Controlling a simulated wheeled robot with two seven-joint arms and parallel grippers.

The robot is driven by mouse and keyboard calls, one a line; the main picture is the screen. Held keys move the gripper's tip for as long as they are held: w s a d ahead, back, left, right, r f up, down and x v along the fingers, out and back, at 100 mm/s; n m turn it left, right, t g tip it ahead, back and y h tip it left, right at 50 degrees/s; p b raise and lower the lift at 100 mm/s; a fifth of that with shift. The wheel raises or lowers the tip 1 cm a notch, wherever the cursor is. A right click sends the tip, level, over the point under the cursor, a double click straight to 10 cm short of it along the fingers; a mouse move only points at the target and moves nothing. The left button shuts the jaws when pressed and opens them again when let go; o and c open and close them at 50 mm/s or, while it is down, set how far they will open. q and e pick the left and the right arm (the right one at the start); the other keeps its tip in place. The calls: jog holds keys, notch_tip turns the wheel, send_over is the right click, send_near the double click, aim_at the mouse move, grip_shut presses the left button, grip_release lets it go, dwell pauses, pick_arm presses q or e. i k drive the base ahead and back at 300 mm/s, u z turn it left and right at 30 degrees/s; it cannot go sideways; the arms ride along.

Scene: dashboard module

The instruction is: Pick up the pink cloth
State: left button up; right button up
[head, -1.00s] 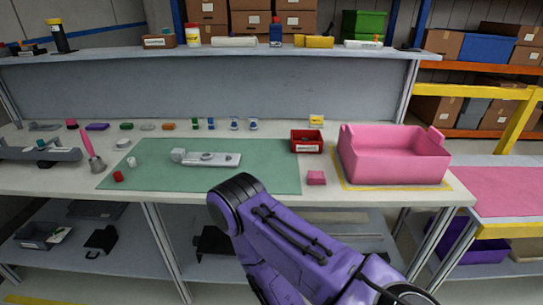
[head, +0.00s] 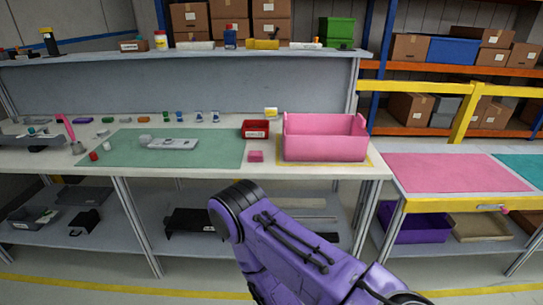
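A small pink folded block, which looks like the pink cloth (head: 255,156), lies on the workbench's front part, just right of the green mat (head: 120,150). It sits left of a large pink bin (head: 325,140) and in front of a small red bin (head: 255,128). Nothing touches it. A purple arm link of mine shows at the bottom centre, below the bench edge in the picture. Neither gripper is in view.
A grey part (head: 172,144) lies on the green mat. Small bottles and blocks line the bench's back. A second table with a pink mat (head: 455,172) stands at right. Shelves with boxes (head: 420,48) stand behind. The floor in front is clear.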

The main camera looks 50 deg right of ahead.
aim_at(253, 156)
jog(key=z, duration=1.05)
jog(key=i, duration=0.15)
jog(key=z, duration=0.05)
